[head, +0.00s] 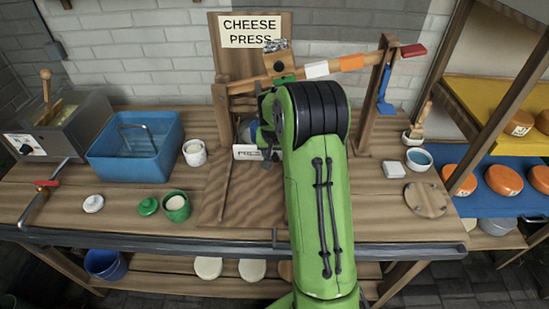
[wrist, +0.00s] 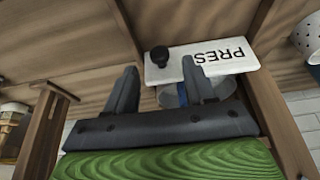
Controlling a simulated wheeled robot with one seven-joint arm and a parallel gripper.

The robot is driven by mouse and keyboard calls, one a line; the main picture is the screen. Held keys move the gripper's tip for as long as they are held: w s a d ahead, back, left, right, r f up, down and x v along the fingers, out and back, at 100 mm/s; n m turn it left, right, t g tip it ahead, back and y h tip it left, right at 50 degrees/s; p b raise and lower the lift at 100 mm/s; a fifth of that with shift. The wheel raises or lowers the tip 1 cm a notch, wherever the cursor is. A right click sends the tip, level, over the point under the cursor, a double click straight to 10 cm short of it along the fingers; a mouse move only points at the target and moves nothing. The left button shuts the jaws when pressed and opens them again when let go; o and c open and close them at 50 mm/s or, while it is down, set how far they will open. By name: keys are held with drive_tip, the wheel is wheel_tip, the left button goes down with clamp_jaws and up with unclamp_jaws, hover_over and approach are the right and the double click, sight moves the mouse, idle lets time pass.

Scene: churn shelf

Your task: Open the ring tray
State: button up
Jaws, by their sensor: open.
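The ring tray shows as a white front plate (head: 246,153) low in the cheese press, left of my arm. In the wrist view the plate (wrist: 215,62) has upside-down lettering reading "PRES", with the rest hidden, and a dark round knob (wrist: 160,54). My gripper (wrist: 161,78) is open and empty, with its two dark fingers pointing toward the plate. The knob appears between the finger lines and beyond the tips; I cannot tell the exact gap. In the head view my gripper (head: 268,138) is mostly hidden by my green arm. How far out the tray stands is unclear.
The press's wooden lever (head: 320,69) and right post (head: 376,95) stand close around my arm. A blue basin (head: 136,150), white cup (head: 194,152) and green pot (head: 176,206) stand to the left. Bare bench (head: 238,210) lies in front of the plate.

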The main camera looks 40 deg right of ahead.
sight(275, 157)
drive_tip(key=x, duration=0.4)
drive_tip(key=shift+w+d+f, duration=0.1)
drive_tip(key=shift+f, duration=0.15)
clamp_jaws()
